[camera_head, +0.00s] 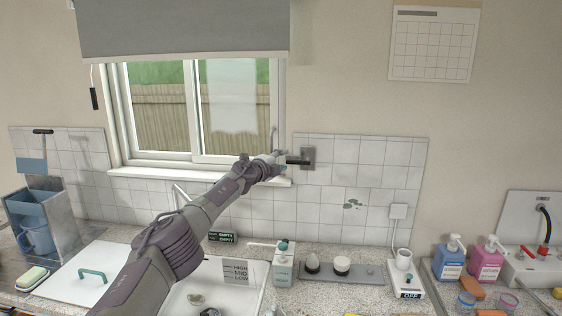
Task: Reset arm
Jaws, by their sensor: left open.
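My left arm reaches up from the lower left toward the window. Its left gripper (277,158) is small in view, near the right end of the window sill. The gripper is open, and nothing shows between its fingers. A dark lever handle on a metal wall plate (309,157) is just right of the gripper. I cannot tell whether the gripper touches the lever. My right gripper is not in view.
Below the arm are a white sink (215,283) and a white board (78,274) with a green handle. A soap bottle (283,265) stands right of the sink. Blue (450,259) and pink (487,260) bottles stand farther right.

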